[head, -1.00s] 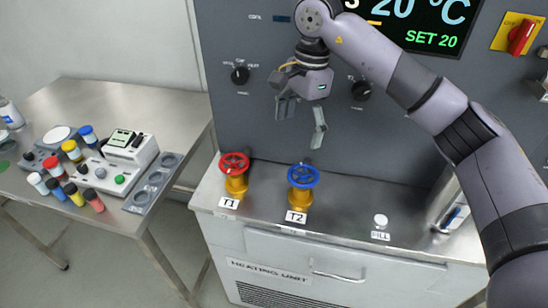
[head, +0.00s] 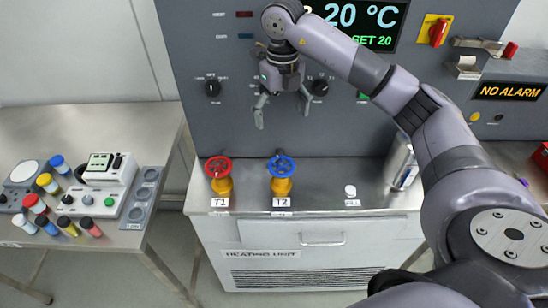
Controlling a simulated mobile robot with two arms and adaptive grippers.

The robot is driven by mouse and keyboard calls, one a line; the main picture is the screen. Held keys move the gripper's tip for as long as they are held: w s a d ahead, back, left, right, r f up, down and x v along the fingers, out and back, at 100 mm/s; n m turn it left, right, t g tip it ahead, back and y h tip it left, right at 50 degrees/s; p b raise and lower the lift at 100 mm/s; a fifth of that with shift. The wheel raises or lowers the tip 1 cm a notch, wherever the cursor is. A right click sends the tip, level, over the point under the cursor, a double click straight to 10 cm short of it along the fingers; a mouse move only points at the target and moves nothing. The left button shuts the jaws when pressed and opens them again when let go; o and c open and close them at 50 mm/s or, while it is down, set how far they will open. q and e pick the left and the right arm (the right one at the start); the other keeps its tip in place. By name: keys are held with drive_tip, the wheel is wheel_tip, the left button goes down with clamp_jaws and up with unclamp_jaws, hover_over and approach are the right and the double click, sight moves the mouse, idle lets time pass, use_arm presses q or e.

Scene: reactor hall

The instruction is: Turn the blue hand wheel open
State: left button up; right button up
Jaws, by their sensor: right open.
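The blue hand wheel (head: 281,166) sits on a yellow valve body on the steel ledge of the heating unit, behind a label T2. A red hand wheel (head: 218,167) on a like valve stands to its left, behind a label T1. My right gripper (head: 282,118) is open and empty, pointing down in front of the grey panel. It hangs above the blue wheel in the picture, apart from it, with its fingers spread to either side. My left gripper is not in view.
A side table (head: 95,120) at the left holds capped vials and a small white device (head: 100,185). A white fill cap (head: 350,190) and a metal cylinder (head: 401,163) stand right of the blue wheel. The panel has black knobs and a display reading 20 °C.

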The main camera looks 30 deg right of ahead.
sight(281, 163)
wheel_tip(281, 163, down, 16)
drive_tip(key=p, duration=0.5)
drive_tip(key=shift+d+r, duration=0.15)
drive_tip(key=shift+r, duration=0.05)
drive_tip(key=shift+f, duration=0.45)
drive_tip(key=c, duration=1.1)
drive_tip(key=shift+c, duration=0.2)
